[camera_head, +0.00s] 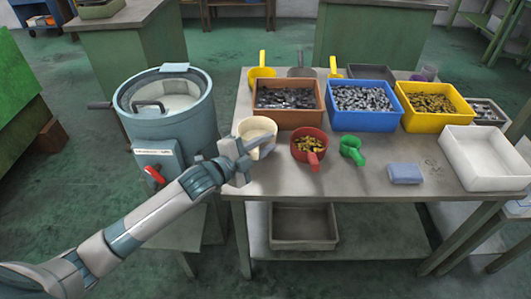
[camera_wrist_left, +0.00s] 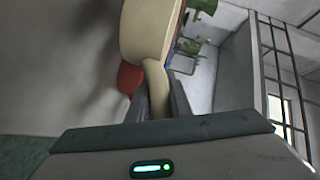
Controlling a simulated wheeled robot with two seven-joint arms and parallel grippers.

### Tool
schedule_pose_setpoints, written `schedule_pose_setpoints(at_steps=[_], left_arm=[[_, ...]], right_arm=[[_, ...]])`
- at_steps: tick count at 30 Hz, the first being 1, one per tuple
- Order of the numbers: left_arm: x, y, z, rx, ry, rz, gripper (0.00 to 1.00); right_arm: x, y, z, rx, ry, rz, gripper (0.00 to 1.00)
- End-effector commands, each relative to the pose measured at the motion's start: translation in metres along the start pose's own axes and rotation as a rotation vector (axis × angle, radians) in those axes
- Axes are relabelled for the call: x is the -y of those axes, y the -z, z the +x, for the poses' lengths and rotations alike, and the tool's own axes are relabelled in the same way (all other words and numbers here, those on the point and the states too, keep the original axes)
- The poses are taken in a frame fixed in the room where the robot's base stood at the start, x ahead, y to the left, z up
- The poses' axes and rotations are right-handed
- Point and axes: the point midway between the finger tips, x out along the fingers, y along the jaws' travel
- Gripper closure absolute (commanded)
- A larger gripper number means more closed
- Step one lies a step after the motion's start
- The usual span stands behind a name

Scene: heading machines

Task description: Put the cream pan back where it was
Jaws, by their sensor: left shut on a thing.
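The cream pan (camera_head: 258,134) is at the left front part of the grey table (camera_head: 368,180), near its left edge. My left gripper (camera_head: 240,160) is shut on the pan's handle. In the left wrist view the cream pan (camera_wrist_left: 148,35) fills the upper middle, and its handle (camera_wrist_left: 156,85) sits between the two fingers of the left gripper (camera_wrist_left: 160,100). I cannot tell whether the pan touches the tabletop. My right gripper is not in view.
A red pan (camera_head: 309,146) with brass-coloured parts stands just right of the cream pan. A green scoop (camera_head: 352,150) and a blue block (camera_head: 404,173) lie farther right. Brown (camera_head: 288,118), blue (camera_head: 362,120) and yellow bins stand behind. A blue-grey drum machine (camera_head: 168,125) stands left.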

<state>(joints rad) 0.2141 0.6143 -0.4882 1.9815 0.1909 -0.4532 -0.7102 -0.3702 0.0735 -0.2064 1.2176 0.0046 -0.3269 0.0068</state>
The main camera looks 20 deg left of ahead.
Motion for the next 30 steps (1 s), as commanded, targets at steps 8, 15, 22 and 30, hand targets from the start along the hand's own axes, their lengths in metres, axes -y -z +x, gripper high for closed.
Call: schedule_pose_setpoints(at_steps=[8,15,22,30], left_arm=[[0.000,0.000,0.000,-0.001,0.001,0.001,1.00],[-0.019,-0.008,0.003,0.001,-0.001,-0.001,1.00],[-0.036,-0.015,0.006,0.000,0.001,0.001,1.00],[-0.036,-0.015,0.006,0.000,0.001,0.002,1.00]], right_arm=[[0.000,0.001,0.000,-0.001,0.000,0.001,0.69],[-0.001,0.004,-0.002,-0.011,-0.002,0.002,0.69],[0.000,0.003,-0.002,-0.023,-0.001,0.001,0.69],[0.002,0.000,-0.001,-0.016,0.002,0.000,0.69]])
